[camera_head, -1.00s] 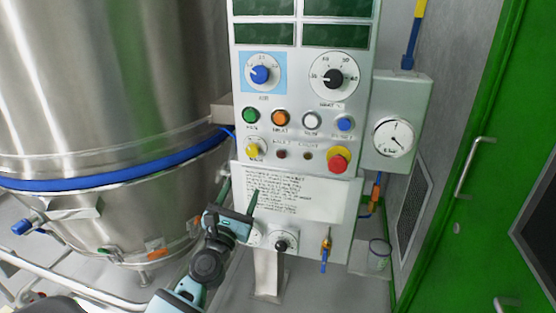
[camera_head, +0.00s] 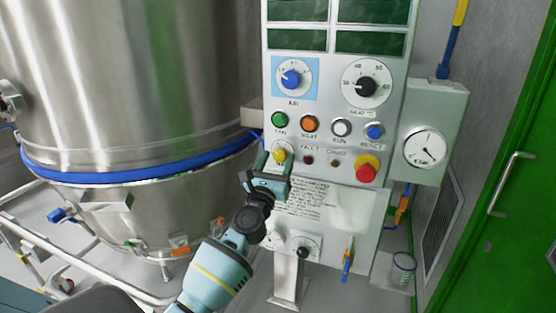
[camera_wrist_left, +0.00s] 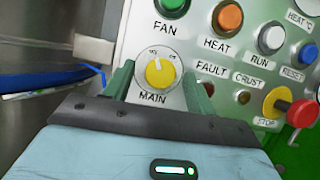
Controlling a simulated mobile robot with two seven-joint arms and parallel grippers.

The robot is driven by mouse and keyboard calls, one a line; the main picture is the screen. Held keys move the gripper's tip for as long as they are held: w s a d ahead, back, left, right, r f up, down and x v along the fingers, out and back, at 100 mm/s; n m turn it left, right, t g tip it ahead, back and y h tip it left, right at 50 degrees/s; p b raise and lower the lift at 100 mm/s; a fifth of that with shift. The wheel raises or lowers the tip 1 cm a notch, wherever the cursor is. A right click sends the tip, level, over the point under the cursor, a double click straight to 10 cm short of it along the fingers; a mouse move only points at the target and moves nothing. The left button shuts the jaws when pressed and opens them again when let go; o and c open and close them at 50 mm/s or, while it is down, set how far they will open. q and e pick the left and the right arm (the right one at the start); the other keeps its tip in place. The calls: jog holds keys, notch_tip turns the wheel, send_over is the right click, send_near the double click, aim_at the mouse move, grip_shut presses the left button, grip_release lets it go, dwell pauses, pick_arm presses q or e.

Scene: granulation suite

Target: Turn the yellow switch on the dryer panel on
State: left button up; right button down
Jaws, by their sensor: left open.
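The yellow switch (camera_head: 279,156) sits at the lower left of the dryer panel (camera_head: 330,110). In the left wrist view the yellow switch (camera_wrist_left: 160,73) is a round knob on a white dial, with the label MAIN below it. My left gripper (camera_head: 274,166) is open in front of it. In the left wrist view the gripper's two green fingers (camera_wrist_left: 158,86) stand to either side of the dial, and the knob shows between them. I cannot tell whether they touch it. My right gripper is not in view.
Above the switch are a green FAN button (camera_wrist_left: 172,4), an orange HEAT button (camera_wrist_left: 229,18) and a white RUN button (camera_wrist_left: 271,38). A red stop button (camera_head: 366,172) is to the right. A steel vessel (camera_head: 120,80) stands at left, a green door (camera_head: 510,190) at right.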

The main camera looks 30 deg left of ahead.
pick_arm(q)
jog(key=shift+w+r, duration=0.15)
jog(key=shift+w, duration=0.25)
jog(key=c, duration=1)
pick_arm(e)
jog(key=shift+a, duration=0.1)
